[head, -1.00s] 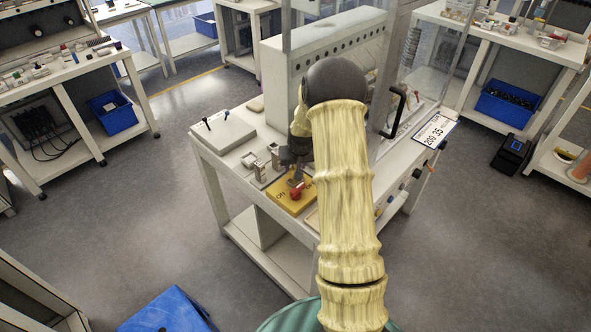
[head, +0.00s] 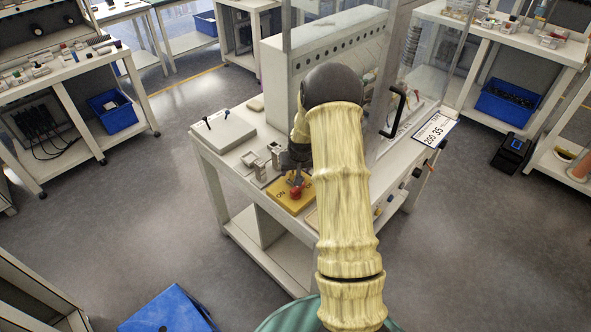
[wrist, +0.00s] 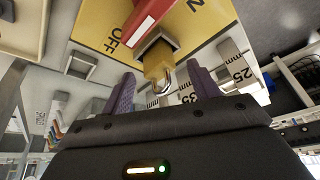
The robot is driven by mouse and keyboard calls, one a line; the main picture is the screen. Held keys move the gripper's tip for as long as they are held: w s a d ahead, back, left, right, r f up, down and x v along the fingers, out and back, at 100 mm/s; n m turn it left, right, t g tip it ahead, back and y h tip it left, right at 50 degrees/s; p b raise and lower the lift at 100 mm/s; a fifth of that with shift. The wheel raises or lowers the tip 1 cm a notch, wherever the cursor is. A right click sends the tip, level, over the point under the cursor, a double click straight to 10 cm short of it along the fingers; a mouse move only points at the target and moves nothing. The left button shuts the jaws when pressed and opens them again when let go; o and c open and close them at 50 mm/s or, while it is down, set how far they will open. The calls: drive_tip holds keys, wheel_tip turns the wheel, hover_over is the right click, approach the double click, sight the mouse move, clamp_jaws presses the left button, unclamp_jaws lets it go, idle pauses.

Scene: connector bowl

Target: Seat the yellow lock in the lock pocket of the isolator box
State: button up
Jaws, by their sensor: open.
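The yellow isolator box (head: 283,203) sits on the table's front edge in the head view, with a red handle (head: 296,192) on it. In the wrist view, the box (wrist: 98,22) shows "OFF" lettering, the red handle (wrist: 150,18) and a grey square-framed lock pocket (wrist: 148,44). The yellow lock (wrist: 157,65) is at the pocket, its body partly inside the frame and its silver shackle pointing toward me. How deep it sits I cannot tell. My gripper (wrist: 163,86) is open, its purple fingers apart on either side of the shackle. In the head view my arm partly hides this area.
Small grey metal fixtures (head: 258,166) stand left of the box. A pale block with two knobs (head: 224,130) lies farther left. A tall pale housing (head: 325,55) and a black handle (head: 396,113) stand behind and right. A blue bin (head: 165,310) is on the floor.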

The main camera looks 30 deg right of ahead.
drive_tip(key=b+v, duration=0.1)
drive_tip(key=v, duration=1.1)
drive_tip(key=s+a+r+n+g, duration=0.1)
drive_tip(key=s+a+r, duration=0.1)
drive_tip(key=s+a, duration=0.6)
drive_tip(key=s+a+r+n+y, duration=0.1)
drive_tip(key=s+a+r+n, duration=0.1)
drive_tip(key=s+a, duration=0.6)
drive_tip(key=s, duration=0.6)
drive_tip(key=shift+s+a+g, duration=0.25)
drive_tip(key=shift+a+g, duration=0.15)
drive_tip(key=shift+r, duration=0.1)
drive_tip(key=shift+r+p, duration=0.5)
drive_tip(key=shift+r, duration=0.25)
